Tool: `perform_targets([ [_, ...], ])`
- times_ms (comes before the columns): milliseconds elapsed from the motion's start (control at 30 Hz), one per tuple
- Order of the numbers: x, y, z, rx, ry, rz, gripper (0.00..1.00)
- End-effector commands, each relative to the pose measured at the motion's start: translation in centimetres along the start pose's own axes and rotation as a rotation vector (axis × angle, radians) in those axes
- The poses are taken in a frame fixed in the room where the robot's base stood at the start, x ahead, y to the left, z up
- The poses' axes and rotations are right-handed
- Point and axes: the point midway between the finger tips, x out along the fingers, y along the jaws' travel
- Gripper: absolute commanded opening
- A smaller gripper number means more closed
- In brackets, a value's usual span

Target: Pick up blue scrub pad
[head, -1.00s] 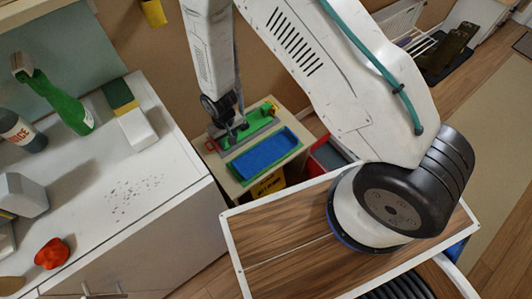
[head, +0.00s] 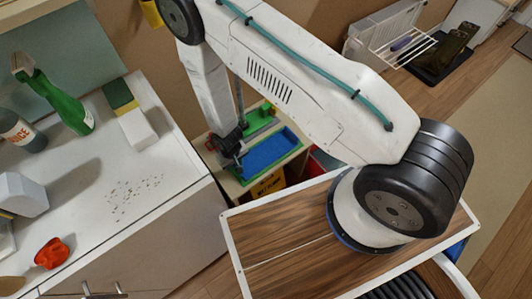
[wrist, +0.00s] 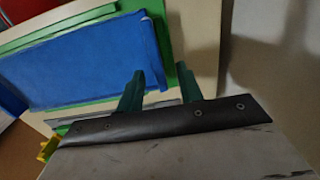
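The blue scrub pad (head: 268,154) appears as a blue rectangle with a green border, lying flat on the small light-topped stand (head: 227,184). Its left part is hidden behind my gripper in the head view. In the wrist view the blue pad (wrist: 85,58) fills the upper left, with green showing along its edges. In the head view my gripper (head: 233,155) is over the stand's left side.
The white counter (head: 150,190) at left holds a green spray bottle (head: 62,103), a green and yellow sponge (head: 120,96), a white block (head: 138,128) and a red object (head: 52,253). A yellow sign (head: 268,185) is on the stand's front. A white rack (head: 395,45) stands behind.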

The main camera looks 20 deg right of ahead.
Motion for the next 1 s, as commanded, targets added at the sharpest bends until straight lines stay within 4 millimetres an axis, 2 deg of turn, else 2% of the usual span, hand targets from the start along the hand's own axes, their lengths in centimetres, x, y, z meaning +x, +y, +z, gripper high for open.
perform_targets([
  [200,0.1,0.0,0.0,0.000,0.000,0.000,0.36],
  [233,0.1,0.0,0.0,0.000,0.000,0.000,0.31],
  [333,0.1,0.0,0.0,0.000,0.000,0.000,0.03],
  [367,0.1,0.0,0.0,0.000,0.000,0.000,0.00],
  [767,-0.2,0.0,-0.1,0.000,0.000,0.000,0.00],
  [1000,-2.9,0.0,-0.1,0.000,0.001,0.000,0.00],
])
